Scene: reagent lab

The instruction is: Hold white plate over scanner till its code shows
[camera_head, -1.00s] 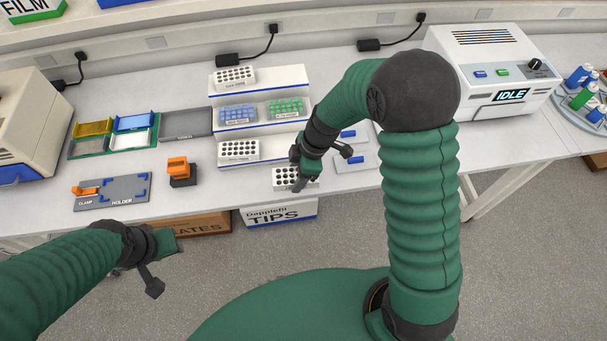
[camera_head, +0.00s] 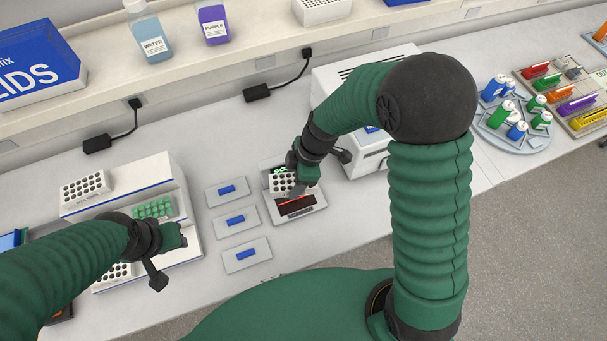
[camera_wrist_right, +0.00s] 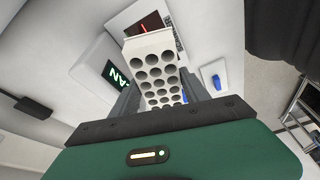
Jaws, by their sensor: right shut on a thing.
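My right gripper (camera_head: 296,188) is shut on the white plate (camera_head: 280,183), a block with rows of dark round wells. The plate also shows between the fingers in the right wrist view (camera_wrist_right: 154,68). It is held over the scanner (camera_head: 304,212), whose dark window has a bright red line; the gap between them is hard to judge. In the right wrist view the scanner window (camera_wrist_right: 147,27) lies just beyond the plate's end. The scanner's screen (camera_wrist_right: 114,72) shows green letters ending in "AN", partly hidden. My left gripper (camera_head: 170,259) is open and empty.
Several grey pads with blue pieces, such as the middle one (camera_head: 252,226), lie left of the scanner. A stepped rack (camera_head: 180,220) with plates stands further left, under my left arm. A white machine (camera_head: 365,160) stands behind right. A round bottle tray (camera_head: 535,140) is at right.

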